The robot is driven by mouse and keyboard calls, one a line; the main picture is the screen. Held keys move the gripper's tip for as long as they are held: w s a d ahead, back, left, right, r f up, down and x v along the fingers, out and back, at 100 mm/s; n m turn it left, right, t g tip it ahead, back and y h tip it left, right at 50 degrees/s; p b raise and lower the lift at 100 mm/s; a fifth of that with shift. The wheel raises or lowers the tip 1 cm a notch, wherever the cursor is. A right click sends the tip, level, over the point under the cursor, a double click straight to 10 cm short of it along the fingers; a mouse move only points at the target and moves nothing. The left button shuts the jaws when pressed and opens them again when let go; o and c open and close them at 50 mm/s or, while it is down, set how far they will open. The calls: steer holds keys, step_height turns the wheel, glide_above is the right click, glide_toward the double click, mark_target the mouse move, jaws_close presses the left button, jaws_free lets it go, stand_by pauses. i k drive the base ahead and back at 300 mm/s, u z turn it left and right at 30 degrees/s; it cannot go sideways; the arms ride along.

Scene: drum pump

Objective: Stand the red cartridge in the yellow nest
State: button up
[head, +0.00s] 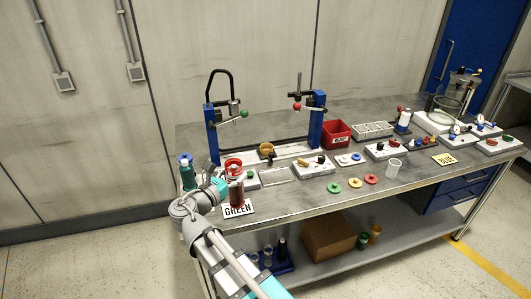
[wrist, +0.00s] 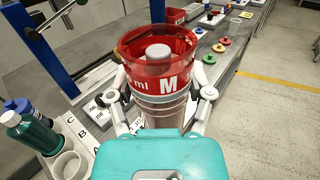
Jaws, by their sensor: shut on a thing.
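The red cartridge (head: 236,190) is held upright by my gripper (head: 224,187) at the near left part of the bench. In the wrist view, its clear red rim with "ml M" lettering (wrist: 165,82) is up, around a pale round centre. My gripper's fingers (wrist: 163,100) close on its sides below the rim. The yellow nest (head: 266,150) is a small yellow cup on a pale base between the blue posts, behind and right of the cartridge. The nest is not visible in the wrist view. The cartridge's lower end is hidden in the wrist view.
Blue posts (head: 212,136) flank the nest. A green bottle (head: 187,170) stands at the bench's left edge, in a lettered rack (wrist: 90,142). A GREEN card (head: 238,210) lies below the cartridge. A red bin (head: 336,133) stands right; coloured discs (head: 355,183) lie at the front.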

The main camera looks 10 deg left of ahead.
mark_target(267, 152)
steer(key=u, duration=0.05)
steer(key=i, duration=0.95)
steer(key=z, duration=0.05)
